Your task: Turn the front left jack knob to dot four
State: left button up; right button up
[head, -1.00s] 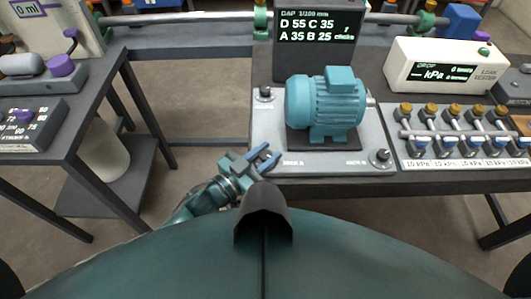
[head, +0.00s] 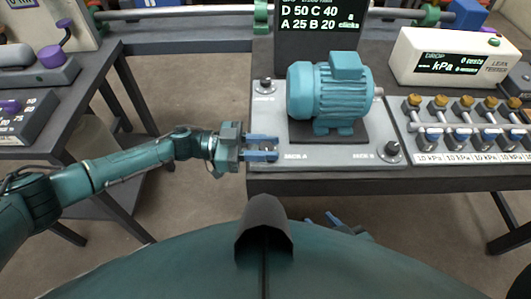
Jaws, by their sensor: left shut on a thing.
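The front left jack knob, by the label JACK A (head: 296,156), sits at the near left corner of the pale base plate (head: 340,155). My left gripper (head: 264,147) reaches in from the left, its two blue fingers on either side of this knob and shut on it. The fingers largely hide the knob, and its dots cannot be read. The teal motor (head: 327,95) stands on the plate.
Other jack knobs sit at the back left (head: 266,87) and front right (head: 392,148) of the plate. A cream leak tester (head: 448,60) and a row of brass-topped valves (head: 462,105) stand to the right. Open floor lies between the two tables.

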pick_arm(q)
jog(key=shift+f+m+g+b, duration=0.1)
jog(key=shift+m+g+b, duration=0.4)
jog(key=shift+g, duration=0.3)
jog(key=shift+g+b, duration=0.3)
pick_arm(e)
jog(key=shift+f+m, duration=0.3)
jog(key=shift+f, duration=0.45)
pick_arm(q)
jog(key=shift+m, duration=0.3)
jog(key=o, duration=0.9)
jog(key=shift+o, duration=0.2)
jog(key=w+a+b, duration=0.2)
jog(key=a, duration=1.1)
jog(key=shift+w, duration=0.3)
pick_arm(e)
jog(key=shift+w+a+f, duration=0.1)
jog(key=shift+a+f, duration=0.05)
jog(key=shift+f, duration=0.4)
jog(key=shift+f+m, duration=0.1)
jog(key=shift+m, duration=0.2)
